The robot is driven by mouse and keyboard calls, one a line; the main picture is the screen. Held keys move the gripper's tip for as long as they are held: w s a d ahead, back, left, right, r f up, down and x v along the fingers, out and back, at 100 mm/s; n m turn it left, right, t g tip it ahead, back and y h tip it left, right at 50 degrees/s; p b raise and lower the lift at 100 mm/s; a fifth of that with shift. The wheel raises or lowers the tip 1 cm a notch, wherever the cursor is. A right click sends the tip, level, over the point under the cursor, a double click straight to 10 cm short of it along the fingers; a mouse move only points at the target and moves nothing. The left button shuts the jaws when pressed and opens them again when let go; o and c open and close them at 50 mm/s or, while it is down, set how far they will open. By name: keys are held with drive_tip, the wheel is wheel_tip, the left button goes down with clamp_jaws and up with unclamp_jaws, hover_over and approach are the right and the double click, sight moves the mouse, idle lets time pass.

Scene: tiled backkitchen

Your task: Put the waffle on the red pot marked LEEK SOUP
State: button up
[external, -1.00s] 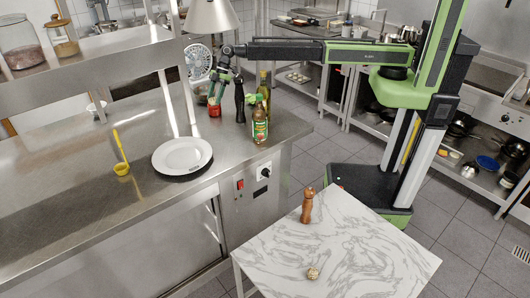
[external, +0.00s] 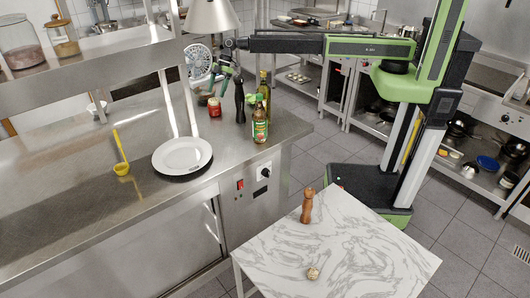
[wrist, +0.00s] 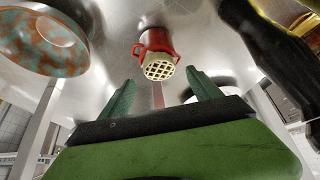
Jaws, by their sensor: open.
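The small red pot (external: 214,107) stands on the steel counter, left of a black bottle. In the wrist view the red pot (wrist: 153,40) shows its two handles. Its marking cannot be read. The waffle (wrist: 159,70), pale and gridded, sits on top of the pot. My gripper (external: 223,84) is above the pot and slightly to its right in the external view. In the wrist view my gripper (wrist: 157,88) has its green fingers spread apart, with nothing between them, clear of the waffle.
A black bottle (external: 240,103), a labelled sauce bottle (external: 260,125) and an olive-coloured bottle (external: 264,86) stand close right of the pot. A hanging lamp (external: 211,18) is above and a dial scale (external: 199,62) behind.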

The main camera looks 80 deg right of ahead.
drive_tip(key=p+v, duration=0.6)
drive_tip(key=v, duration=0.3)
drive_tip(key=s+d+f+m+g+h, duration=0.1)
drive_tip(key=s+d+m, duration=0.2)
drive_tip(key=s, duration=0.9)
drive_tip(key=s+d+f+m+g+h, duration=0.1)
drive_tip(key=s+d+m, duration=0.3)
drive_tip(key=s, duration=0.8)
drive_tip(key=s+d+f+m+g+h, duration=0.1)
drive_tip(key=s+d+f+m+h, duration=0.1)
drive_tip(key=s, duration=1.1)
drive_tip(key=d+m+h, duration=0.1)
drive_tip(key=d+m, duration=0.1)
drive_tip(key=d, duration=0.1)
drive_tip(key=shift+d, duration=0.2)
wheel_tip(320, 180, down, 9)
drive_tip(key=b, duration=0.9)
drive_tip(key=shift+b, duration=0.35)
